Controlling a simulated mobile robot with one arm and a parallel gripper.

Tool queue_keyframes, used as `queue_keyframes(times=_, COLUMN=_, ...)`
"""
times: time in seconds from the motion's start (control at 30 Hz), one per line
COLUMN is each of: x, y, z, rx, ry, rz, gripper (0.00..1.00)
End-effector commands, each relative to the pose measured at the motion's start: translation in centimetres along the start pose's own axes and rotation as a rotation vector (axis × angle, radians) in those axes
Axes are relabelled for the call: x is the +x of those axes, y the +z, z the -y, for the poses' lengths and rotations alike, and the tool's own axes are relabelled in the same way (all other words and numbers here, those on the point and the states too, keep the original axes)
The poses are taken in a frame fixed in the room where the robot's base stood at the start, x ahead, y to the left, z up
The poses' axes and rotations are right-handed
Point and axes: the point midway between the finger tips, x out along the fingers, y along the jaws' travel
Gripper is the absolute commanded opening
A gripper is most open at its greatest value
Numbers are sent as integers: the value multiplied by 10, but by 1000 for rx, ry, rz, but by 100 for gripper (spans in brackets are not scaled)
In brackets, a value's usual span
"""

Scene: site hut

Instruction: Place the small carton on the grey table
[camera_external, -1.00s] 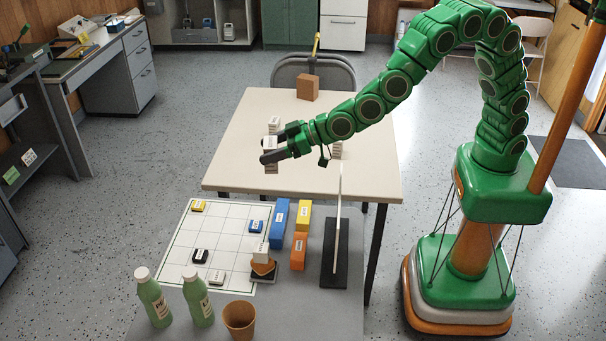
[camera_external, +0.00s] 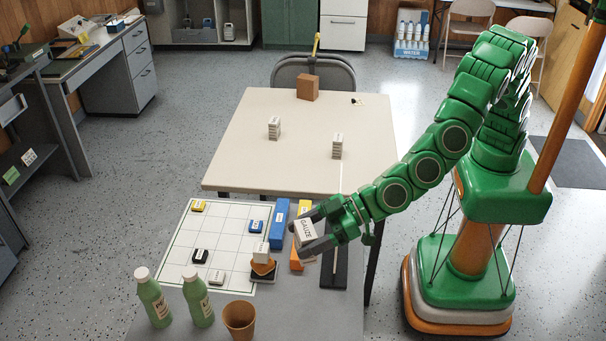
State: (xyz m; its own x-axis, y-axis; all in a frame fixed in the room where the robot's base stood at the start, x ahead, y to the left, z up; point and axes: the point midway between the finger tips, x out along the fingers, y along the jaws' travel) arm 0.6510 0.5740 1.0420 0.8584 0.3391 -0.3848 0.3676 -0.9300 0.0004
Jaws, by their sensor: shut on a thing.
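My gripper (camera_external: 304,234) is shut on a small white carton (camera_external: 306,231) with "GAUZE" printed on it. The carton is tilted in the jaws and appears held above the right part of the grey table (camera_external: 310,315). The jaws and carton hide part of the yellow and orange boxes behind and below them. The height of the carton over the grey table cannot be told exactly.
Carton stacks (camera_external: 274,128) stand on the cream table (camera_external: 235,165).

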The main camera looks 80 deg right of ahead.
Motion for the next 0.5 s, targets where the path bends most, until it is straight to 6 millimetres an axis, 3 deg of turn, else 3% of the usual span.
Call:
queue_keyframes(times=0.1, x=-5, y=3, z=22, rx=-6, ry=-18, rz=-1, gripper=40)
queue_keyframes(times=0.5, x=21, y=65, z=19, rx=-9, ry=-15, rz=4, gripper=40)
